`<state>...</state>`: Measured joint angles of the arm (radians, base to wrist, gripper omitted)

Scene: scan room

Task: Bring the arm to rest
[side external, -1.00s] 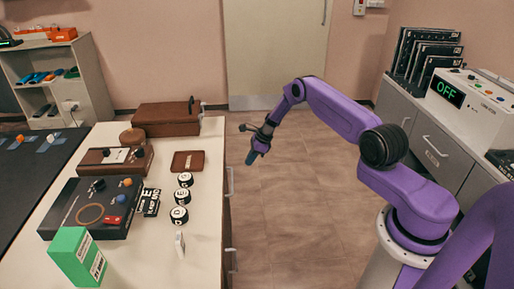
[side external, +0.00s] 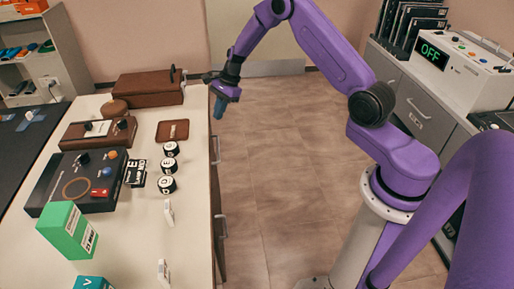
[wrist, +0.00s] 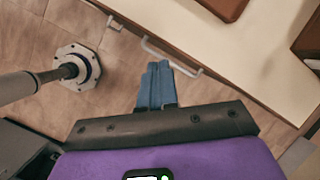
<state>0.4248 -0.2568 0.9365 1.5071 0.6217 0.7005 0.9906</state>
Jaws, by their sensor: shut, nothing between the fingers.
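My gripper (side external: 219,108) hangs in the air just past the right edge of the cream counter (side external: 150,245), over the floor side. Its blue fingers point down, are shut together and hold nothing. In the wrist view, the closed fingers (wrist: 157,82) show above the floor, beside a white drawer handle (wrist: 172,58). My purple arm is bent, reaching from its base on the right across the open floor.
The counter holds a brown case (side external: 148,88), a brown pad (side external: 172,130), a black control box (side external: 75,182), black-and-white round pieces and a green box (side external: 66,231). A grey cabinet (side external: 424,118) stands right, bearing an "OFF" device (side external: 462,70). The floor (side external: 270,150) between is clear.

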